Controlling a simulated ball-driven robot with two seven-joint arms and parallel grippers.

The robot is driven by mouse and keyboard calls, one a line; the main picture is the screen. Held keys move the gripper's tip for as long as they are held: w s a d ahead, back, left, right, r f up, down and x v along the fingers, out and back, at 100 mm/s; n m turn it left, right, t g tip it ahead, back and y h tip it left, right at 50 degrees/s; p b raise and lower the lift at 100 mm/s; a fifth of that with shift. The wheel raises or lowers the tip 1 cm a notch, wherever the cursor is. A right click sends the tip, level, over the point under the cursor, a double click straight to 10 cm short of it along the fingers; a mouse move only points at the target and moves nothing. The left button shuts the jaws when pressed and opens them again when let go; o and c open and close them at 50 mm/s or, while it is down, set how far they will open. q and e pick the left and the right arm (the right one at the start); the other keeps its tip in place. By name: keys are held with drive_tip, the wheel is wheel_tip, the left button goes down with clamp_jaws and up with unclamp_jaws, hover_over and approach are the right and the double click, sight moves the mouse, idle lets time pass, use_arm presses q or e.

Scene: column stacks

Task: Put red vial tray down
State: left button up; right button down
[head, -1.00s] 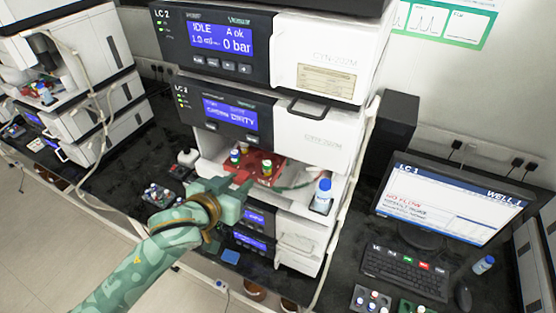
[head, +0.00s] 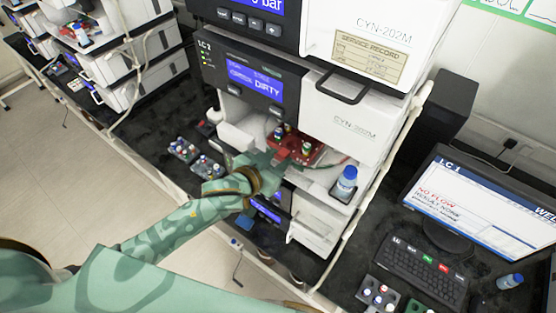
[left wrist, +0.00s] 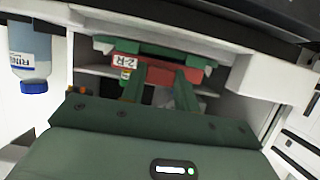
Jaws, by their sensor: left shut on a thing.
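The red vial tray (head: 312,152) is inside the open bay of the middle LC 2 unit and carries a few vials with coloured caps. My left gripper (head: 284,161) reaches in from the front left and is shut on the tray's near side. In the left wrist view the red tray (left wrist: 196,75) shows upside down beyond the green fingers (left wrist: 160,82), with a white label (left wrist: 125,61) on its front. I cannot tell whether the tray's underside touches the bay floor. My right gripper is not in view.
A blue-capped bottle (head: 345,182) stands at the bay's right and shows in the left wrist view (left wrist: 30,58). Vial racks (head: 184,150) sit on the dark bench left of the stack. A monitor (head: 475,215) and keyboard (head: 422,268) stand at right.

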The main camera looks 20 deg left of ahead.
use_arm(q)
drive_tip(key=shift+f, duration=0.3)
drive_tip(key=shift+s+r, duration=0.1)
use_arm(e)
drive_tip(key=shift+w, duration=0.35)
use_arm(q)
drive_tip(key=shift+f, duration=0.2)
drive_tip(key=o, duration=1)
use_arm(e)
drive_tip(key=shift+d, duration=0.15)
